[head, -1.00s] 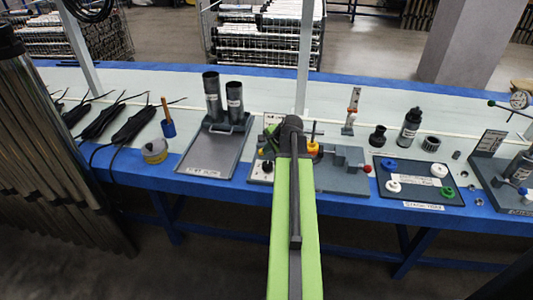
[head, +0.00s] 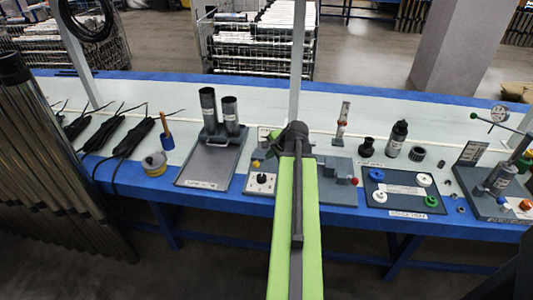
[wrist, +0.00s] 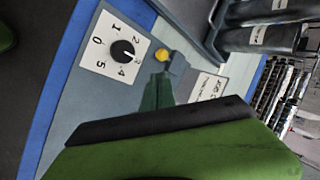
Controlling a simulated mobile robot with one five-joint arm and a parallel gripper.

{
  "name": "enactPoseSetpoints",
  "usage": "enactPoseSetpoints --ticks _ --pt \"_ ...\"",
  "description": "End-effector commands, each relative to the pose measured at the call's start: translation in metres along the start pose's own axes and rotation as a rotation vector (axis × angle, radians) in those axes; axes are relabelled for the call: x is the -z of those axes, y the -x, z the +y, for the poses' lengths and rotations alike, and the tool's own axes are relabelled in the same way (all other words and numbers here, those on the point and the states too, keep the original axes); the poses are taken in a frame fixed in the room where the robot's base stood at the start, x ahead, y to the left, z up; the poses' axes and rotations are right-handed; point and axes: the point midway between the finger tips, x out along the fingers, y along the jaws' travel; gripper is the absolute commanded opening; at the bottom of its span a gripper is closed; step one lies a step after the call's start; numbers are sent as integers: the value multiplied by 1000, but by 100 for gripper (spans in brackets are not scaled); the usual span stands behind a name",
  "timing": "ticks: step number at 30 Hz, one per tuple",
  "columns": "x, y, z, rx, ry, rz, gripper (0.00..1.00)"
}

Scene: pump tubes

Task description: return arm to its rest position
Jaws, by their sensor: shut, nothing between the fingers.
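My gripper (wrist: 158,92) shows as narrow dark green fingertips in the wrist view, shut and empty. In the head view my green arm reaches forward over the bench edge, and its dark end (head: 294,138) hides part of the grey fixture (head: 333,185) behind it. The wrist view shows a white dial plate (wrist: 112,32) with a black knob (wrist: 122,50), and a yellow button (wrist: 162,55) close to the fingertips. I cannot tell whether the fingertips touch anything.
The blue-edged bench (head: 330,215) runs across the view. A tray with two dark tubes (head: 209,110) stands left of my arm. A tray of coloured rings (head: 402,182) and a gauge station (head: 492,185) stand right. Metal tubes (head: 45,150) are at far left. The bench's rear strip is mostly clear.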

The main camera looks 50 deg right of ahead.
Motion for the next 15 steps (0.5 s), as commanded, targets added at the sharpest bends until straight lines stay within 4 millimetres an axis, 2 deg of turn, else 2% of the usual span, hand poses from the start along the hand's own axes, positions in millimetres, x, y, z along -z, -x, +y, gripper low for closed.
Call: enactPoseSetpoints --ticks 13,15 --pt "-6 -3 -2 0 7 -6 0" --pt "-17 -7 -7 0 22 -17 0"
